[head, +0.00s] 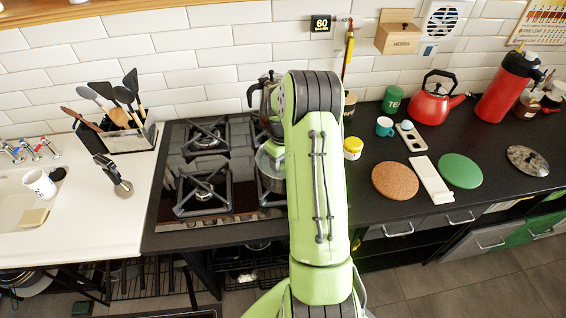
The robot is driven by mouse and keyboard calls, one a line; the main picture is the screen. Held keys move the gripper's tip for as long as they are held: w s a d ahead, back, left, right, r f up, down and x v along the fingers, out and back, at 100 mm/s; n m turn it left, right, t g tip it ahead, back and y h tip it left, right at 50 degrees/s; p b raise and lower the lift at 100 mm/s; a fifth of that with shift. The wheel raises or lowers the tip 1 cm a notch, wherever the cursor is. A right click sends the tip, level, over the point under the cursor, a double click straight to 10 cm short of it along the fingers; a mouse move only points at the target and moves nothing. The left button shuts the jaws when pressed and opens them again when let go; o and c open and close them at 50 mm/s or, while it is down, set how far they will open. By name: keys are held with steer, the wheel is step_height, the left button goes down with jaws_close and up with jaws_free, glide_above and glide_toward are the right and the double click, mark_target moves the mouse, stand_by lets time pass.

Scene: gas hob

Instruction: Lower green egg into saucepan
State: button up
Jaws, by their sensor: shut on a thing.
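The left burners (204,190) are empty.

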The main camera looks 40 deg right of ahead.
steer(key=o, duration=0.8)
step_height(320, 180, up, 16)
steer(key=p, duration=0.2)
steer(key=shift+p, duration=0.35)
steer(key=shift+a, duration=0.2)
steer(key=s+a+r+t+h, duration=0.1)
steer(key=s+a+r, duration=0.1)
steer(key=a+r, duration=0.4)
steer(key=s+a+r+t, duration=0.1)
steer(key=s+a+r, duration=0.25)
steer(key=a, duration=0.45)
steer(key=s+a+t+y, duration=0.1)
steer(key=s+a+t, duration=0.2)
steer(key=s+a, duration=0.9)
steer(key=s, duration=0.2)
steer(key=shift+s+r+t, duration=0.2)
steer(key=shift+s+t, duration=0.1)
steer(key=shift+s, duration=0.05)
